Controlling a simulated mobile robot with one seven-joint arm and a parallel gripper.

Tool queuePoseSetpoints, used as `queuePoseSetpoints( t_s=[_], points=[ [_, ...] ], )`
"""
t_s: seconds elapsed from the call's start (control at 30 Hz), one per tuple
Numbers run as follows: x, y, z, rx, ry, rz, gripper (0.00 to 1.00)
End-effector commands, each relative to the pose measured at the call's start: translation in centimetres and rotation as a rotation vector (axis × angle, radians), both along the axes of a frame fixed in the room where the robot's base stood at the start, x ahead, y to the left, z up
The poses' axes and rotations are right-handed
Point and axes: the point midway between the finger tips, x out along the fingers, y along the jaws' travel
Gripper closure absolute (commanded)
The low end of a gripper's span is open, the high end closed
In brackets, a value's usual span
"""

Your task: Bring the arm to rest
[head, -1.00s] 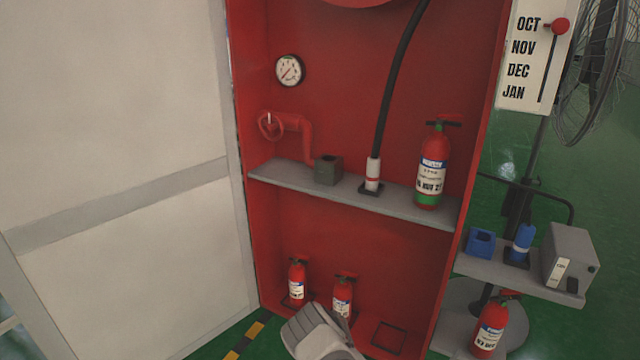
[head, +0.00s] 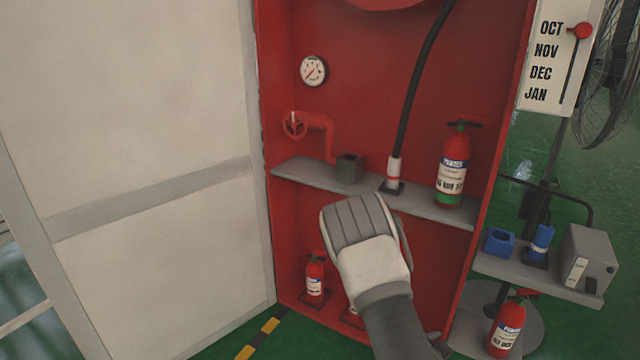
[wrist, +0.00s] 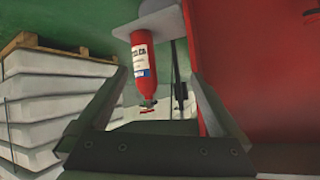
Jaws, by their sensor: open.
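My gripper (head: 352,208) is in the middle of the head view, raised in front of the red cabinet (head: 385,75), just below the grey shelf (head: 430,208). Its forearm comes up from the bottom edge. In the wrist view my gripper (wrist: 160,88) shows two dark fingers spread wide apart, with nothing held between them. A red fire extinguisher (wrist: 143,65) appears upside down between the fingers in that view, beyond them. My gripper hides most of a second small extinguisher on the cabinet floor.
A small extinguisher (head: 315,280) stands on the cabinet floor; a larger one (head: 453,170) stands on the shelf. A side shelf (head: 530,275) holds blue parts and a grey box (head: 588,258). A white door (head: 150,130) stands left. White stacked blocks (wrist: 50,105) show in the wrist view.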

Motion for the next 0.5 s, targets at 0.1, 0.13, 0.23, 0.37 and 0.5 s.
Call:
queuePoseSetpoints(
  t_s=[0.1, 0.13, 0.23, 0.37, 0.5],
  points=[
    [1.3, 2.5, 2.1, 0.113, 0.028, 0.028, 0.00],
    [1.5, 3.1, 2.6, 0.138, 0.039, 0.039, 0.00],
    [2.2, 5.3, 4.6, 0.218, 0.068, 0.085, 0.00],
    [2.6, 8.0, 7.7, 0.306, 0.105, 0.160, 0.00],
    [2.5, 10.7, 11.5, 0.379, 0.143, 0.262, 0.00]
  ],
)
